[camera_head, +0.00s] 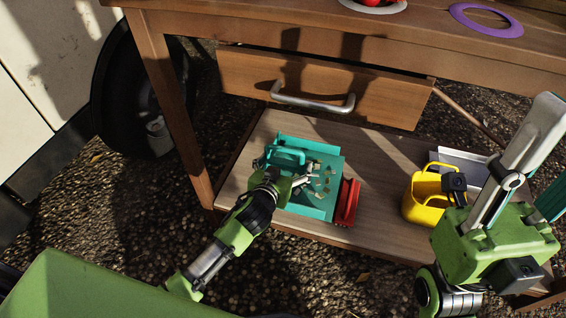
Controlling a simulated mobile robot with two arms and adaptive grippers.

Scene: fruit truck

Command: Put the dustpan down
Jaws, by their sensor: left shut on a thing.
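A teal dustpan (322,196) with scattered brownish bits on it lies on or just above the wooden lower shelf. Its raised loop handle (287,155) is at its left side. My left gripper (283,170) is at the handle side and is shut on the dustpan. Part of the handle and the pan's near left edge is hidden by the gripper. I cannot tell whether the whole pan touches the shelf. My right gripper (492,160) is close to the camera at the right, with its fingers spread apart and nothing visible between them.
A red item (347,202) lies beside the pan's right edge. A grey tray (455,157) is behind the container. A drawer (320,88) with a metal handle hangs above. A table leg (172,110) stands left.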

